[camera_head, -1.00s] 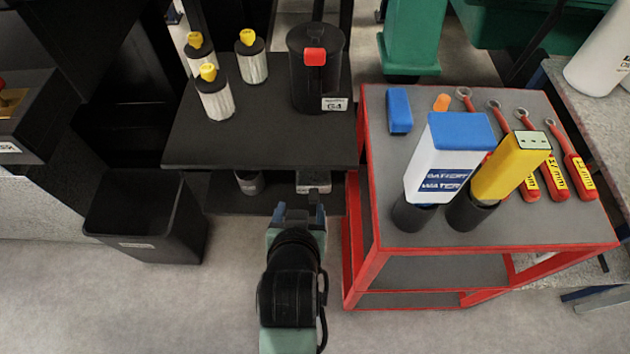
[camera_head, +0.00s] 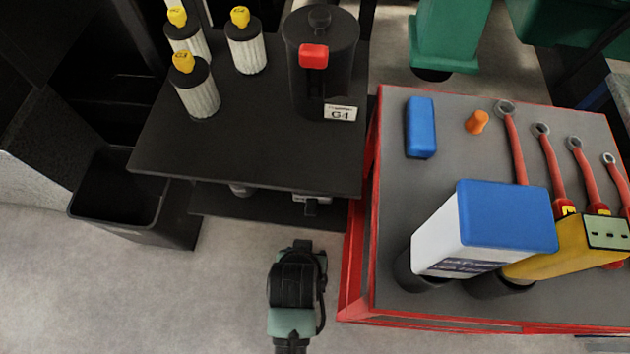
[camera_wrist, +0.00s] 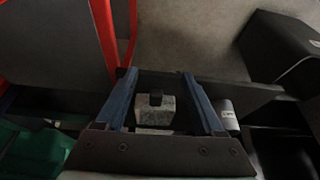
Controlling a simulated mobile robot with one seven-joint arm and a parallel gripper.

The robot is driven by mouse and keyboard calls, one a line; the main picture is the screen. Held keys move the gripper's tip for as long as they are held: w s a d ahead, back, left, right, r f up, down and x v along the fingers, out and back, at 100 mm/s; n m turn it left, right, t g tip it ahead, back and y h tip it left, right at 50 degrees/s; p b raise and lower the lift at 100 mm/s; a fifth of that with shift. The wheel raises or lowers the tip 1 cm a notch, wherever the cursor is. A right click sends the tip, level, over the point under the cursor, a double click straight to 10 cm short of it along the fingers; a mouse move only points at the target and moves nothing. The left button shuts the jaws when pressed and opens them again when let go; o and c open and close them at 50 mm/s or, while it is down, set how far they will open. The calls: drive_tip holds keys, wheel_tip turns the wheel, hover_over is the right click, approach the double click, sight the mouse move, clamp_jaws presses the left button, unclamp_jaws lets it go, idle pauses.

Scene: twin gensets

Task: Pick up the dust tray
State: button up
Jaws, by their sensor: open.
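A small speckled grey block with a black knob, which I take to be the dust tray (camera_wrist: 155,108), shows between my fingers in the wrist view. In the head view its pale edge and dark knob (camera_head: 311,200) show on the low shelf under the black table; the tabletop hides the rest. My gripper (camera_wrist: 158,74) is open, with one blue finger on each side of the block in the picture. I cannot tell whether the fingers touch it. In the head view my wrist hides the fingers.
The black table (camera_head: 250,150) holds several yellow-capped filters and a black canister (camera_head: 320,75) with a red tab. A red-framed trolley (camera_head: 390,220) with bottles and wrenches stands close on the right. A black bin (camera_head: 135,235) stands left. The floor in front is clear.

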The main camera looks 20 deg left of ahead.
drive_tip(key=b, duration=0.1)
hover_over(311, 215)
drive_tip(key=s, duration=0.2)
drive_tip(key=shift+d, duration=0.3)
drive_tip(key=b+x, duration=0.2)
drive_tip(key=x, duration=0.3)
drive_tip(key=shift+f, duration=0.1)
drive_tip(key=shift+s, duration=0.1)
clamp_jaws()
